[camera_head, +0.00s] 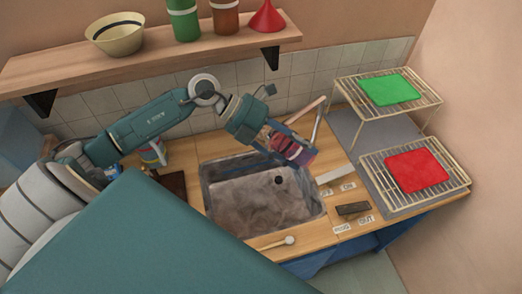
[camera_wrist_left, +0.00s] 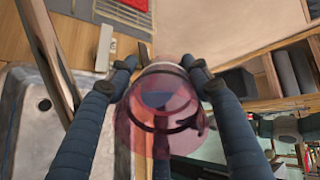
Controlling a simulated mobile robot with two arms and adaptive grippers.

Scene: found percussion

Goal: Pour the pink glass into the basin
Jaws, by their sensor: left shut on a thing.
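The pink glass (camera_wrist_left: 158,108) is see-through with dark bands and sits between the two blue-grey fingers of my left gripper (camera_wrist_left: 160,72) in the wrist view. In the head view my left gripper (camera_head: 285,146) is shut on the pink glass (camera_head: 303,156), which is tilted and held above the far right part of the basin. The basin (camera_head: 213,207) is a grey metal sink set in the wooden counter, with a dark drain hole near its far side. Whether the glass holds anything cannot be told. My right gripper is not in view.
A tap (camera_head: 318,122) rises at the basin's far right. A wooden spoon (camera_head: 277,243) lies at the front edge. Two wire racks hold a green cloth (camera_head: 389,90) and a red cloth (camera_head: 416,170) at right. A shelf (camera_head: 150,60) runs above my left arm.

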